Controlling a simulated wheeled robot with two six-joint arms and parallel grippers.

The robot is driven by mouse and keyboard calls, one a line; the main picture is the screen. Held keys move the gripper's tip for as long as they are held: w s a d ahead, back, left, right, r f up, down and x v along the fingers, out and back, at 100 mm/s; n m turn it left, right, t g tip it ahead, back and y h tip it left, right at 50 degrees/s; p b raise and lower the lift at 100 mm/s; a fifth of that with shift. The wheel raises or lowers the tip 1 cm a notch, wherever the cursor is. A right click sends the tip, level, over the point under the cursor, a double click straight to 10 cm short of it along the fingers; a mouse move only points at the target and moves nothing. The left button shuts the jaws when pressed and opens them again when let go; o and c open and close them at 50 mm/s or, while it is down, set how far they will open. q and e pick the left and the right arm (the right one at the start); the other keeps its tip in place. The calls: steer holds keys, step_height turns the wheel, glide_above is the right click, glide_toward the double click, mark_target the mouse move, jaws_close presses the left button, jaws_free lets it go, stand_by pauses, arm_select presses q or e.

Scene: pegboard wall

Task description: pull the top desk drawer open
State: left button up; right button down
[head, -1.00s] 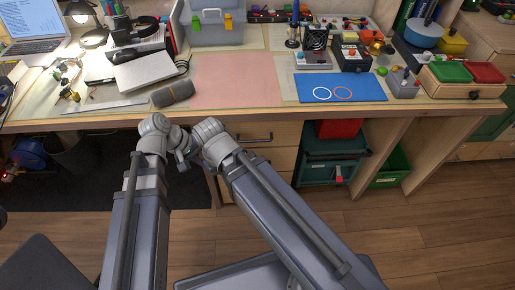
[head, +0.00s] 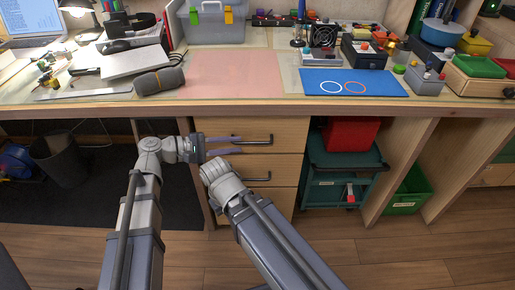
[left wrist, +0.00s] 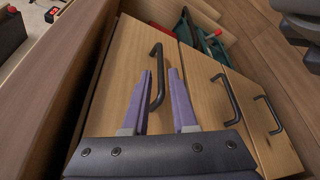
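The desk's top drawer (head: 288,133) is shut, its wooden front flush below the desktop. It has a dark bar handle (head: 252,141). My left gripper (head: 240,145) is open, its two purple fingers pointing right along the drawer front, tips by the handle's left part. In the left wrist view, the handle (left wrist: 158,68) shows between the two spread fingertips (left wrist: 161,72) of that gripper. I cannot tell whether they touch it. My right arm ends in front of the lower drawers, and its gripper does not show.
Two lower drawers with handles (head: 259,178) sit below. A teal cart (head: 340,170) with a red box stands right of them, and a green bin (head: 408,195) further right. The desk edge (head: 400,104) overhangs above the gripper. The floor in front is clear.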

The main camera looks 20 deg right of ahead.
mark_target(252, 143)
arm_select(q)
steer(key=shift+b+x, duration=0.8)
steer(key=shift+x, duration=3.1)
jaws_close()
